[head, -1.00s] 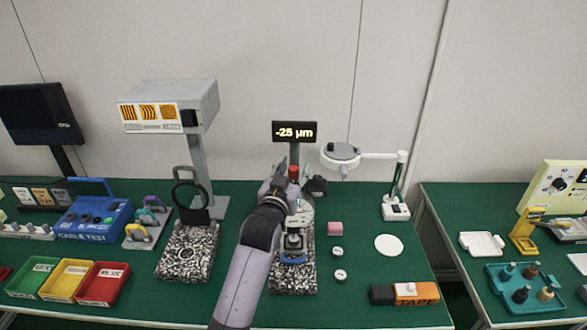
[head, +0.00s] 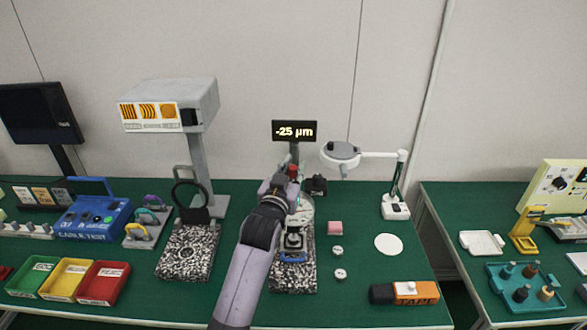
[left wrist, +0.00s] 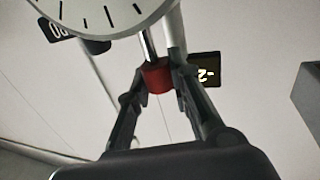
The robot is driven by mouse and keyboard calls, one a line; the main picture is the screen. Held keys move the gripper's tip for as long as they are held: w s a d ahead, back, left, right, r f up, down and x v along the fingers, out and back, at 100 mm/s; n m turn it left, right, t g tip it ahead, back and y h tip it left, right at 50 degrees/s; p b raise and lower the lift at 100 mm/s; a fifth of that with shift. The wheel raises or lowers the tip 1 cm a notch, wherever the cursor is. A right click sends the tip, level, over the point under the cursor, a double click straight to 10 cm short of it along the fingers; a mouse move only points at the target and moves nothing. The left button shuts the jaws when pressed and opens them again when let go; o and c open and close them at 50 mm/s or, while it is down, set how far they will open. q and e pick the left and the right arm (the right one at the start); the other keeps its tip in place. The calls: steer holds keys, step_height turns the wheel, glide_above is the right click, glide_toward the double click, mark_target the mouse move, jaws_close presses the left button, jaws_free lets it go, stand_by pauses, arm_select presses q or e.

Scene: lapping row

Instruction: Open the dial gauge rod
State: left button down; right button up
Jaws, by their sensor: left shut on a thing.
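The dial gauge has a white dial (head: 305,209) that is partly behind my left arm in the head view. Its face with black tick marks (left wrist: 100,12) fills the top left of the left wrist view. A thin metal rod with a red knob (left wrist: 157,76) runs beside the dial. The red knob (head: 293,172) also shows just above my gripper in the head view. My left gripper (left wrist: 160,80) is shut on the red knob, with one finger on each side. My right gripper is not in view.
A display (head: 294,131) reading -25 µm stands behind the gauge. A speckled block (head: 292,280) is under it, and another speckled block (head: 187,255) stands left.

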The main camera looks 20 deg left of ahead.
arm_select(q)
step_height(320, 180, up, 3)
steer(key=p, duration=0.3)
steer(key=shift+r, duration=0.1)
stand_by(0.3)
steer(key=c, duration=1.4)
jaws_free()
steer(key=s, duration=1.2)
steer(key=shift+d, duration=0.15)
steer(key=shift+f, duration=0.2)
